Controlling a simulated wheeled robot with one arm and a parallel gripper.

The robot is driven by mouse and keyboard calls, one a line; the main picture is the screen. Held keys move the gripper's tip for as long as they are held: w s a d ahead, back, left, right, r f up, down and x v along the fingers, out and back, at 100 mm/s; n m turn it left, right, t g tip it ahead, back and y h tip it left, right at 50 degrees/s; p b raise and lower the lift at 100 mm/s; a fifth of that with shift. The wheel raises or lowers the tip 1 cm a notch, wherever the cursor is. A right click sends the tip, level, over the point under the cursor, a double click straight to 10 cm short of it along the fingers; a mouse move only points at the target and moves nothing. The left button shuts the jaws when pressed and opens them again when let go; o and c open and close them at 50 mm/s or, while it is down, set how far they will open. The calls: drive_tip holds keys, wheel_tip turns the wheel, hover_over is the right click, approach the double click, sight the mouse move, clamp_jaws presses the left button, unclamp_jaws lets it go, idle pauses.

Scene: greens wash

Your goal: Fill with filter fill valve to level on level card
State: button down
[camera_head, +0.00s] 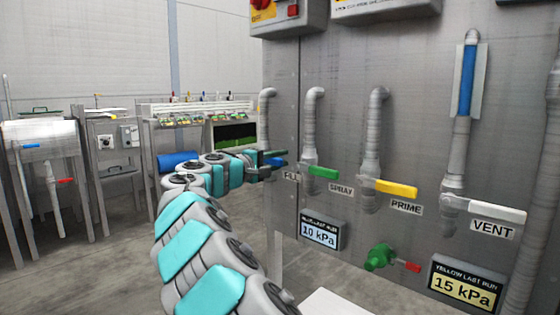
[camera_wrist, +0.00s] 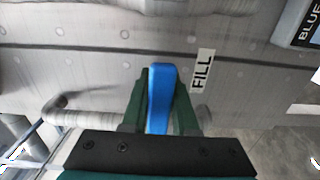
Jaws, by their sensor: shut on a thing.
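The fill valve has a blue lever (camera_head: 278,161) on the grey panel, beside a partly hidden label. In the wrist view the blue lever (camera_wrist: 158,98) lies between the two dark green fingers, next to the FILL label (camera_wrist: 202,70). My gripper (camera_head: 270,164) is shut on this lever; it also shows in the wrist view (camera_wrist: 160,90). A blue column (camera_head: 467,80) with a pale card (camera_head: 455,95) behind it stands upright on the pipe above VENT. I cannot read any level mark on the card.
Right of the fill valve are the green SPRAY lever (camera_head: 323,172), yellow PRIME lever (camera_head: 396,189) and white VENT lever (camera_head: 497,212). Below are a 10 kPa display (camera_head: 319,235), a green valve with a red handle (camera_head: 380,257) and a 15 kPa display (camera_head: 464,287).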

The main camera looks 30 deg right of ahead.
sight(271, 162)
drive_tip(key=c, duration=0.7)
unclamp_jaws()
drive_tip(key=shift+f, duration=0.1)
drive_tip(key=shift+a, duration=0.1)
drive_tip(key=v, duration=0.7)
drive_tip(key=shift+s+a, duration=0.15)
drive_tip(key=shift+a, duration=0.15)
